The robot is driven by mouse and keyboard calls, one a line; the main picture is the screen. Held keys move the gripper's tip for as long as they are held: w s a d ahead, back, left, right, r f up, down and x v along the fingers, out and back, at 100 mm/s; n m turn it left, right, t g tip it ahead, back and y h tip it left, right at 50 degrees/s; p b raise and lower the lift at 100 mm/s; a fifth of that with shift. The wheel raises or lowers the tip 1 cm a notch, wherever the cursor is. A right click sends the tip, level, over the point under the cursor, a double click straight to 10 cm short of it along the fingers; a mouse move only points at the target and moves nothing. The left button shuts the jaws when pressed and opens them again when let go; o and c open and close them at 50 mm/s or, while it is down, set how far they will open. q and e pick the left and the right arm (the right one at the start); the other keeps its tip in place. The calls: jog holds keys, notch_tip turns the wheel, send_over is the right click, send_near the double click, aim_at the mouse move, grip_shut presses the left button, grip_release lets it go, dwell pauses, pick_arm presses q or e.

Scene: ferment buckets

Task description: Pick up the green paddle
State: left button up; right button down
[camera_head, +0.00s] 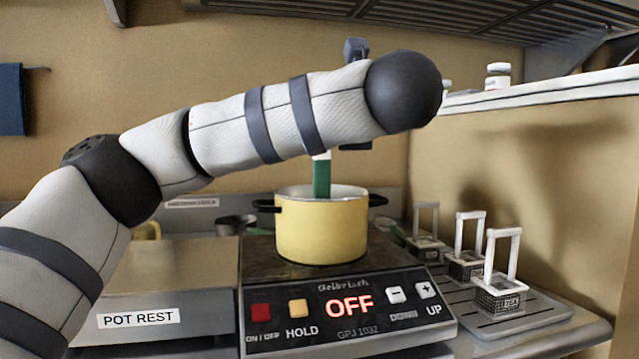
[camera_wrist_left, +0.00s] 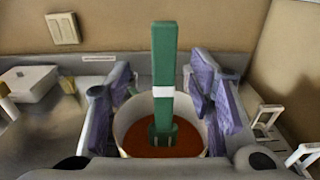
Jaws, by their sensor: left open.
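The green paddle (camera_wrist_left: 164,60) stands upright in the yellow pot (camera_head: 320,230). It has a white band around its shaft, and its lower end is in red-brown liquid (camera_wrist_left: 150,152). In the head view, only a short part of the paddle (camera_head: 321,180) shows below my left arm. My left gripper (camera_wrist_left: 162,98) is open, with one finger on each side of the paddle in the left wrist view. I see gaps between the fingers and the shaft. In the head view, my arm hides most of this gripper. My right gripper is not in view.
The pot stands on a hot plate (camera_head: 345,325) whose display reads OFF. A metal pot rest (camera_head: 170,270) is at its left. Several small baskets with tall handles (camera_head: 500,292) stand on a tray at the right. A white shelf (camera_head: 540,92) holds a small jar (camera_head: 497,76).

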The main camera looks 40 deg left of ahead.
pick_arm(q)
jog(key=p+x, duration=0.1)
jog(key=x, duration=0.6)
jog(key=shift+w+r, duration=0.25)
jog(key=shift+r, duration=0.05)
jog(key=shift+d, duration=0.2)
grip_shut()
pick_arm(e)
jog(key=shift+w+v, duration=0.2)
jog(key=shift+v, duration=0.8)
